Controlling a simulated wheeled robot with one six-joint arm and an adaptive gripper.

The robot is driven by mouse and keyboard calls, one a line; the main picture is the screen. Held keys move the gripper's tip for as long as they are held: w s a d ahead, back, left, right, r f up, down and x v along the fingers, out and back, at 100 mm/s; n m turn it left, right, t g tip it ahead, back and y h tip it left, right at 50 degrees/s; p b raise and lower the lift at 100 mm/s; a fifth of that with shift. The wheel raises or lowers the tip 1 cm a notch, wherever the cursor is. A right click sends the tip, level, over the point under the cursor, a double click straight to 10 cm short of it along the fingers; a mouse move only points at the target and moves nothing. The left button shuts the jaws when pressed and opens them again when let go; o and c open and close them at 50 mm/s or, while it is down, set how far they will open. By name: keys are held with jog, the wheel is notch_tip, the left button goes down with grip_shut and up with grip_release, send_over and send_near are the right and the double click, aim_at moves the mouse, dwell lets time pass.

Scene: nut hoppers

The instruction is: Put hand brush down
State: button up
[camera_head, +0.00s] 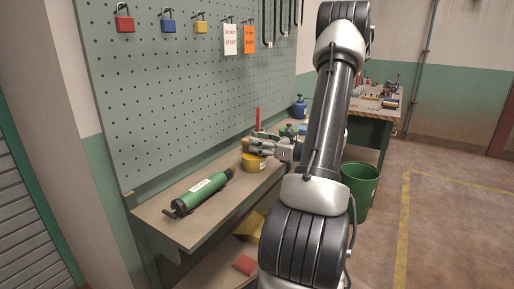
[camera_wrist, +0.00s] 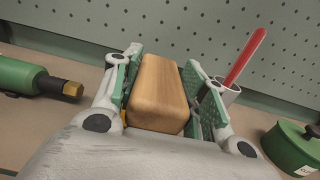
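The hand brush shows in the wrist view as a plain wooden block (camera_wrist: 158,92) between the two green-padded fingers of my gripper (camera_wrist: 160,85). The pads lie along both of its long sides, and the gripper is shut on it. Its bristles are hidden. The brush is small there and hard to tell from the fingers. I cannot tell whether it touches anything below.
A green cylindrical tool (camera_head: 200,193) lies on the shelf to the left. A red-handled item (camera_wrist: 245,58) stands in a white cup behind the right finger. A green lidded pot (camera_wrist: 290,148) is at right. The pegboard (camera_head: 180,90) rises behind. Bare shelf shows around the green tool.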

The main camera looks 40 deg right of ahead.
jog(key=shift+c, duration=1.1)
jog(key=shift+r, duration=0.1)
notch_tip(320, 180, up, 10)
jog(key=shift+f, duration=0.15)
